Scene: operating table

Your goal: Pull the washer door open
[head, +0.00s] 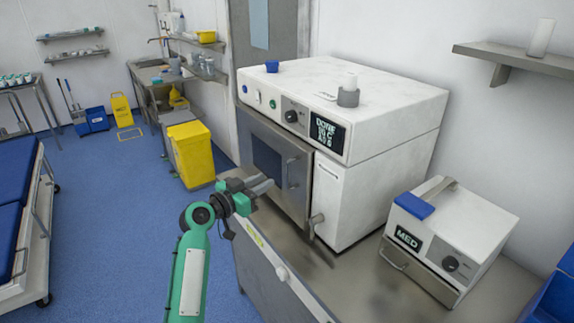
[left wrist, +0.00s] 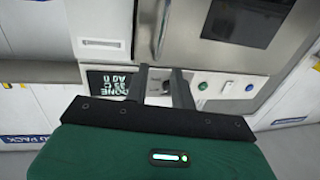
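The washer (head: 385,105) is a large white machine on a steel counter, with a knob and a lit display on its front. Its steel door (head: 268,135) has a dark window and looks shut. A vertical bar handle (head: 290,172) is near the door's right edge; it also shows in the left wrist view (left wrist: 161,30). My left gripper (head: 268,186) is in front of the door, left of the handle and apart from it. In the left wrist view its two fingers (left wrist: 162,82) are spread with nothing between them, the handle beyond their tips. My right gripper is not in view.
A smaller white unit marked MED (head: 440,235) stands on the steel counter (head: 362,285) at the right. A white cylinder in a grey holder (head: 348,95) and a blue cap (head: 272,66) sit on the washer's top. A yellow bin (head: 191,152) stands on open blue floor.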

